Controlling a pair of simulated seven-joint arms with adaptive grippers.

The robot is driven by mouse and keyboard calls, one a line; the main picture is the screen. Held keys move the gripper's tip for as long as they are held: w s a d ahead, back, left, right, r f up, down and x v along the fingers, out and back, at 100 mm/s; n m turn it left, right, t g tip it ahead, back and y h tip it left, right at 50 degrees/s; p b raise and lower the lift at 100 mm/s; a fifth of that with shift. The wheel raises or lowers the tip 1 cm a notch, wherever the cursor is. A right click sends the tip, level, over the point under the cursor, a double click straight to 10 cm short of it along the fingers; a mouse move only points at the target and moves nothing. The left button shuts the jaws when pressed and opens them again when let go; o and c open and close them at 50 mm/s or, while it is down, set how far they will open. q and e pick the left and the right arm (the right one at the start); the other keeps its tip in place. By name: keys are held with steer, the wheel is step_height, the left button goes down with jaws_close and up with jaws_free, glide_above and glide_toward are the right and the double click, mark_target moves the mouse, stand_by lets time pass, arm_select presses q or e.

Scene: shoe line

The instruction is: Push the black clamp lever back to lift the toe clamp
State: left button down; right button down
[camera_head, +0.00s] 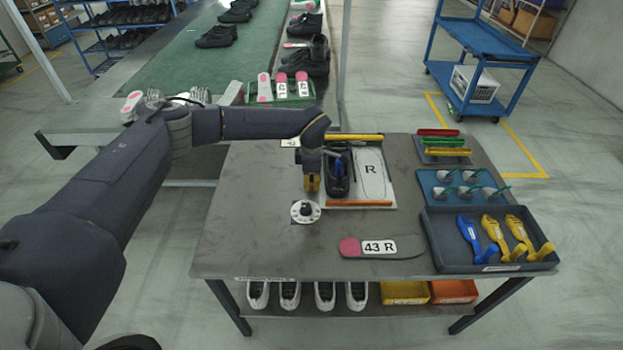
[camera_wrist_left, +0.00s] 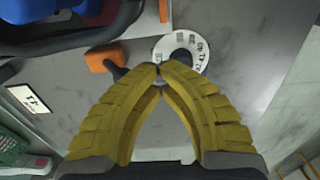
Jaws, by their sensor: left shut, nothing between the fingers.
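My left gripper (camera_head: 312,184) reaches down from the left to the near left end of the shoe fixture. In the wrist view its yellow fingers (camera_wrist_left: 160,76) are closed tip to tip, with nothing between them. A black lever (camera_wrist_left: 119,73) sticks out beside an orange block (camera_wrist_left: 104,58), its end close to the fingertips. I cannot tell whether they touch. The gripper and wrist hide the toe clamp in the head view. My right gripper is out of view.
A white dial (camera_head: 305,211), also in the wrist view (camera_wrist_left: 183,50), lies close to the gripper. A 43 R insole (camera_head: 382,246) is in front. A dark tray (camera_head: 452,252) of lasts stands at right. The table's left side (camera_head: 245,225) is clear.

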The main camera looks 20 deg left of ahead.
arm_select(q)
steer(key=shift+s, duration=0.5)
step_height(320, 180, up, 9)
stand_by(1.0)
steer(key=shift+d, duration=0.1)
